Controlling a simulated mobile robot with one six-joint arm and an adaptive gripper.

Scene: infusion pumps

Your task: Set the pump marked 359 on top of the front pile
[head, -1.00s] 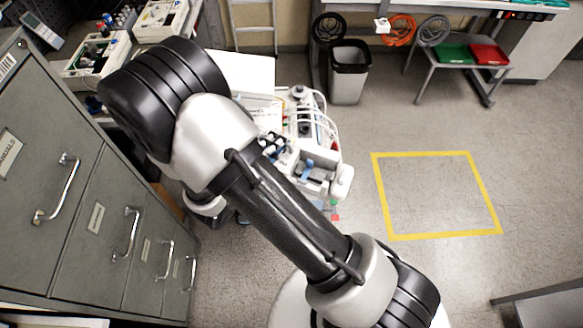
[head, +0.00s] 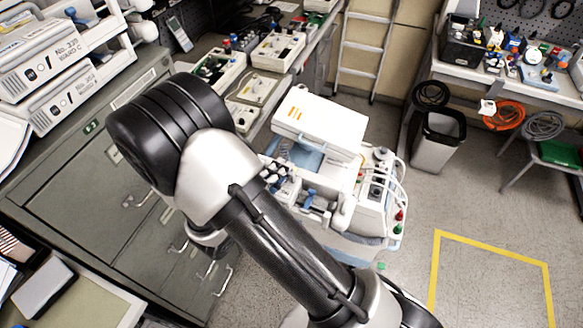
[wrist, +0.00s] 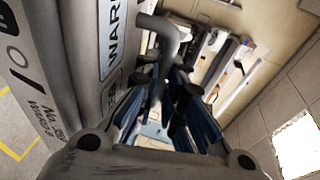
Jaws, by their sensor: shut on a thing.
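A grey pump (wrist: 72,60) fills the left of the wrist view, very close and tilted. Its printed number starts "No. 35" but the last digit is unclear, and a "WARD" label shows. My gripper (wrist: 160,105) is shut at the pump's grey handle (wrist: 168,35), which rises between the fingers. In the head view my arm hides the gripper and the held pump. At the upper left of the head view, white pumps lie stacked on the grey cabinet: an upper one (head: 45,62) and a lower one (head: 62,98). I cannot tell which pile is the front one.
A cart with a white box (head: 320,122) and knobbed equipment (head: 382,185) stands right of my arm. Instruments (head: 278,48) line the back bench. The yellow-marked floor (head: 490,285) is clear.

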